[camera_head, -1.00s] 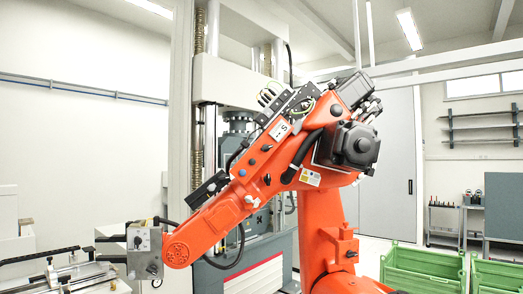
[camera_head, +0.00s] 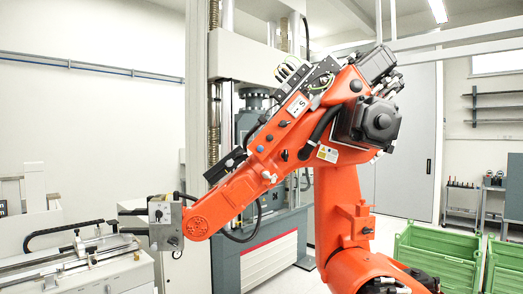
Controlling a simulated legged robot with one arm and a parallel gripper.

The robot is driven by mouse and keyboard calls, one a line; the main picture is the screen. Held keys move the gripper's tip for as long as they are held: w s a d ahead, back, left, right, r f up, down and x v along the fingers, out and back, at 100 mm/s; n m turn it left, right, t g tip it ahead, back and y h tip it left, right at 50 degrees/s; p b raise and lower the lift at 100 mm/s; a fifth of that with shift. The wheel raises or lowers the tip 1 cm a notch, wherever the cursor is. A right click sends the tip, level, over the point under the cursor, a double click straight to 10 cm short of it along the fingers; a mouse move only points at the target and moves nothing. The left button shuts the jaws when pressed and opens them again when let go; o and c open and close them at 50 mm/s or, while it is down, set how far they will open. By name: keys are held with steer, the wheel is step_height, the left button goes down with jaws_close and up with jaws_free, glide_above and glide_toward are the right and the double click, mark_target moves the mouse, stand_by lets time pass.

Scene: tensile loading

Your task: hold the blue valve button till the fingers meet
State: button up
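An orange industrial arm (camera_head: 340,205) stands in the middle and reaches down to the left. A grey metal tool block (camera_head: 164,222) sits at its left end. Two dark finger-like bars, an upper bar (camera_head: 132,212) and a lower bar (camera_head: 134,231), stick out to the left of the block with a gap between them. I cannot make out a blue valve button on the block; it is too small or hidden. My gripper is not in view.
A white bench machine (camera_head: 90,268) with rails and a black handle stands at lower left. A tall testing frame (camera_head: 196,110) rises behind the orange arm. Green crates (camera_head: 437,252) stand at lower right. Wall shelves (camera_head: 500,107) and a trolley (camera_head: 461,203) are at the far right.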

steer(key=shift+a, duration=0.35)
steer(key=shift+d, duration=0.25)
steer(key=c, duration=0.7)
steer(key=shift+a, duration=0.1)
jaws_close()
stand_by(0.5)
